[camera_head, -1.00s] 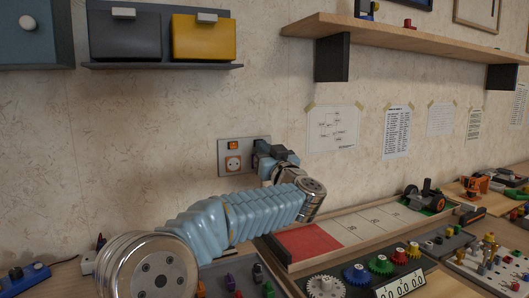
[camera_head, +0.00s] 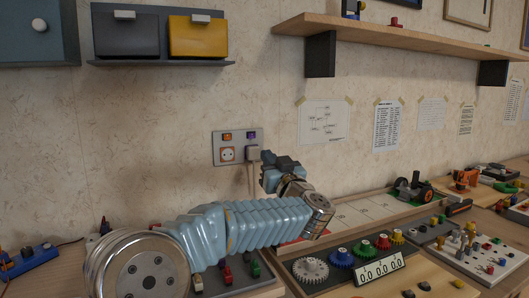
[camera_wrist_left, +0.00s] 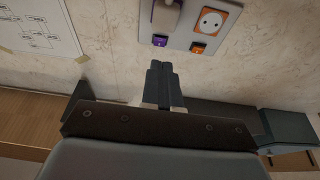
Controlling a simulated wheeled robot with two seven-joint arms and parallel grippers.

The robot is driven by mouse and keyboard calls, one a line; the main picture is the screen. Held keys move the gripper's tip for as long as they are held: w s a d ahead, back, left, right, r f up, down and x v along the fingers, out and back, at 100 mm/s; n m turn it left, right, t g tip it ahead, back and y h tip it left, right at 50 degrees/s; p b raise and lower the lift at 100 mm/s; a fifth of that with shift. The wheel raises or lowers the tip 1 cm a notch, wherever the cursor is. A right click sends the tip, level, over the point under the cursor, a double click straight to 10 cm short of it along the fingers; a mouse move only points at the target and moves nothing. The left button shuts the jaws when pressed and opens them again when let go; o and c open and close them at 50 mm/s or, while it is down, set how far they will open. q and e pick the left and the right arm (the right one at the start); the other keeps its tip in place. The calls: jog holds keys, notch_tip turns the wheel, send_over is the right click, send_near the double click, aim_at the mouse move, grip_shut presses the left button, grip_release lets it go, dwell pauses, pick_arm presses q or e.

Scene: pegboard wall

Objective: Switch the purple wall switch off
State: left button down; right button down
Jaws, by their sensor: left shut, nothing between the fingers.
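The purple wall switch (camera_head: 251,135) is at the top right of a grey wall plate (camera_head: 240,146). It also shows in the left wrist view (camera_wrist_left: 160,41), just beyond my fingertips. I cannot tell its on or off position at this size. My left gripper (camera_head: 268,161) is shut and empty, below and right of the plate. In the left wrist view the closed fingers (camera_wrist_left: 161,68) point toward the switch, with a visible gap of wall between them. My right gripper is not in view.
The plate also holds an orange switch (camera_head: 227,136), an orange-framed socket (camera_head: 227,154) and a white plug (camera_head: 253,153) with a hanging cable. A wooden shelf (camera_head: 420,49) is at the upper right. Gears (camera_head: 341,257) and a wooden tray (camera_head: 365,205) are on the bench.

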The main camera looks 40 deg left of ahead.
pick_arm(q)
jog(key=shift+s+d+f+b, duration=0.2)
jog(key=shift+s+d+f, duration=0.2)
jog(key=shift+d+f, duration=0.3)
jog(key=shift+s+d+f+b, duration=0.15)
jog(key=shift+s+d+f, duration=0.2)
jog(key=shift+d+f, duration=0.35)
jog(key=shift+d+r, duration=0.1)
jog(key=shift+r, duration=0.05)
